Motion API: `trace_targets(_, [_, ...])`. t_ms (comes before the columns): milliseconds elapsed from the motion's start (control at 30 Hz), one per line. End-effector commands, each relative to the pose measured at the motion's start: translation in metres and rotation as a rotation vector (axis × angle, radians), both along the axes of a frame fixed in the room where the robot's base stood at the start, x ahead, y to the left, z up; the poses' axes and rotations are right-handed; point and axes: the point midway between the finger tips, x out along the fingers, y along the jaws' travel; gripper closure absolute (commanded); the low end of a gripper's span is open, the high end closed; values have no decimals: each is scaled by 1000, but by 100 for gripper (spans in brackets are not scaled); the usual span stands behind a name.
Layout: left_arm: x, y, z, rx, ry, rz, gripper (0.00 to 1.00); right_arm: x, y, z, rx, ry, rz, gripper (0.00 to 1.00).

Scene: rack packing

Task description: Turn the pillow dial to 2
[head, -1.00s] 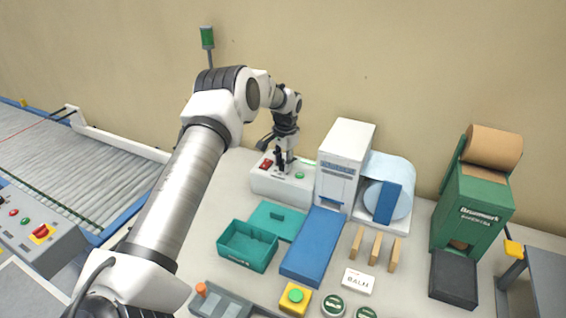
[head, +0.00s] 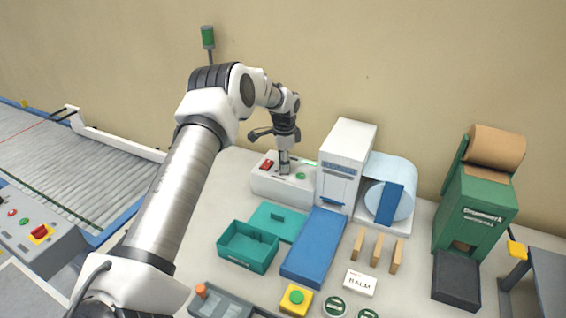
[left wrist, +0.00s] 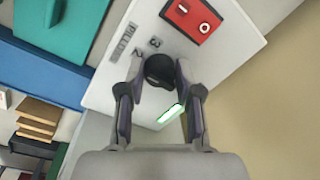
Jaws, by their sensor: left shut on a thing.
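The pillow dial (left wrist: 159,71) is a dark round knob on a white control box (head: 265,188), seen up close in the left wrist view. Grey printing beside it reads "PILLO", partly cut off, with the numbers 2 and 3 near the knob. My left gripper (head: 284,170) points down onto the box, its two fingers on either side of the dial and shut on it. The fingers hide the dial in the head view. I cannot tell which number the dial points to. My right gripper is out of view.
A red switch (left wrist: 193,18) and a lit green strip (left wrist: 170,117) sit near the dial. A white machine (head: 345,165) stands close on the box's right. A teal tray (head: 247,247) and a blue panel (head: 314,248) lie in front. A roller conveyor (head: 75,170) is at left.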

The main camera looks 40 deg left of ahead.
Motion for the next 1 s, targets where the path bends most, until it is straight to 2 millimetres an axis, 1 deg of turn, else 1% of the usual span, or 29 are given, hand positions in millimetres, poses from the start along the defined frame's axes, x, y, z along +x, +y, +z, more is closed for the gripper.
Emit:
trace_targets(33, [-2, -2, -4, -4, 8, -4, 100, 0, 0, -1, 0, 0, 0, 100])
trace_targets(367, [-2, -2, -4, -5, 10, -5, 100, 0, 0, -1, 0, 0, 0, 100])
trace_targets(400, [-2, -2, -4, -5, 10, -4, 52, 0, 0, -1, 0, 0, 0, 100])
trace_targets(433, [-2, -2, -4, -5, 8, -4, 41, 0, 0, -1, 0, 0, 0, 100])
trace_targets(767, [-1, -1, 0, -2, 3, -3, 41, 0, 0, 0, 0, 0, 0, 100])
trace_targets(867, [0, -2, 11, -2, 1, -3, 41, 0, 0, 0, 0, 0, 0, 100])
trace_targets(967, [0, -3, 32, -3, -2, -3, 41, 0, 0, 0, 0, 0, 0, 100])
trace_targets(1000, [0, -4, 42, -2, -1, -4, 41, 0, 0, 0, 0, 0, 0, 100])
